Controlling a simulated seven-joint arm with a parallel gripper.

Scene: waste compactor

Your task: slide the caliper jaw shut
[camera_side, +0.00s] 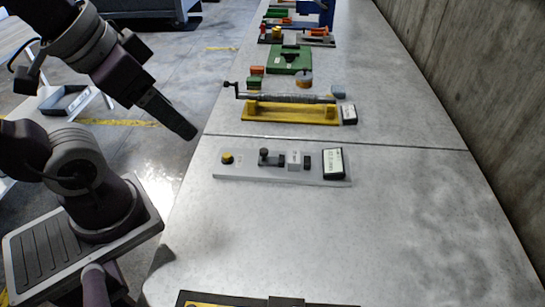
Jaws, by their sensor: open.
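A light grey fixture plate (240,171) lies on the bench in front of my arm. On it stand a yellow knob (227,158), a small dark post-and-block part (265,157), a pale block (294,160) and a dark labelled box (333,162) at the right end. Behind it, a long metal bar (285,96) rests over a yellow stand (290,113). I cannot tell for certain which of these is the caliper. My gripper (188,132) is at the bench's left edge, left of and above the grey fixture, apart from it. Its jaws are open and look empty.
A dark box (349,113) stands at the yellow stand's right end. A green fixture (289,60) and several others line the bench (420,200) further back. Part of a dark fixture (265,300) shows at the bottom edge. A concrete wall (470,70) runs along the right.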

